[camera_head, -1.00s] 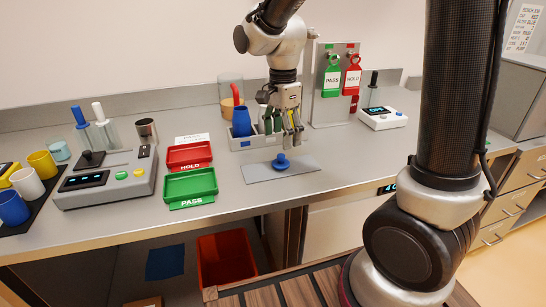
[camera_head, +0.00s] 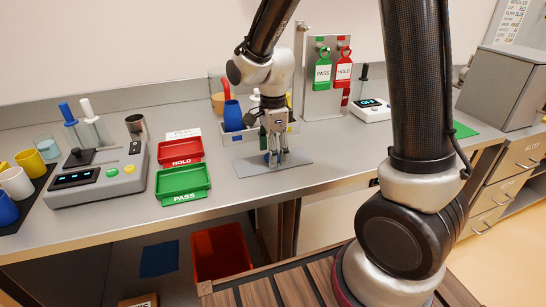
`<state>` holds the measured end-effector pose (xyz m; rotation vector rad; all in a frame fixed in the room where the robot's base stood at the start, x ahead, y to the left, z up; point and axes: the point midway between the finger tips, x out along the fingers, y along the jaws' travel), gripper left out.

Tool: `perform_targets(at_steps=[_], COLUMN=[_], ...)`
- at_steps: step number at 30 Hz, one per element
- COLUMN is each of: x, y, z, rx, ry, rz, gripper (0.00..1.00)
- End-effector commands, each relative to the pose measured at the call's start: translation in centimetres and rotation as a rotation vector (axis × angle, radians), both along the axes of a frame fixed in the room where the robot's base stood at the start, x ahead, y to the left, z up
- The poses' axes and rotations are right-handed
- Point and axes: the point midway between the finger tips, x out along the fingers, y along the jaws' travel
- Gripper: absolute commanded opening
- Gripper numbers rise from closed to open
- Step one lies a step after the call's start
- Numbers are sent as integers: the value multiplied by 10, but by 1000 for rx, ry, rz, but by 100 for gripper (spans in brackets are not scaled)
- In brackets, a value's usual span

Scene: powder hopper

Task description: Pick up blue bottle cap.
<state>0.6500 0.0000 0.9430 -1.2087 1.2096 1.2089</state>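The blue bottle cap (camera_head: 267,157) sits on a flat grey mat (camera_head: 250,167) on the bench, just right of the red and green trays. My gripper (camera_head: 277,162) points straight down over the mat, with its fingertips low at the cap. The fingers cover part of the cap, so only some blue shows beside them. I cannot tell whether the fingers are closed on it or only around it.
A grey rack with a blue cup (camera_head: 232,115) stands close behind my gripper. A red HOLD tray (camera_head: 180,150) and a green PASS tray (camera_head: 183,182) are to the left. A stand with PASS and HOLD tags (camera_head: 316,98) and a scale (camera_head: 370,110) are behind right.

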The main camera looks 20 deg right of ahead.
Motion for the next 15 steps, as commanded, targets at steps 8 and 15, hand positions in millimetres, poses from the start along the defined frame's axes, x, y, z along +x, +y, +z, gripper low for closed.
perform_targets(at_steps=[8,15], x=[0,0], y=[0,0], z=[0,0], rx=[0,0], ry=[0,0], rz=[0,1], gripper=[47,27])
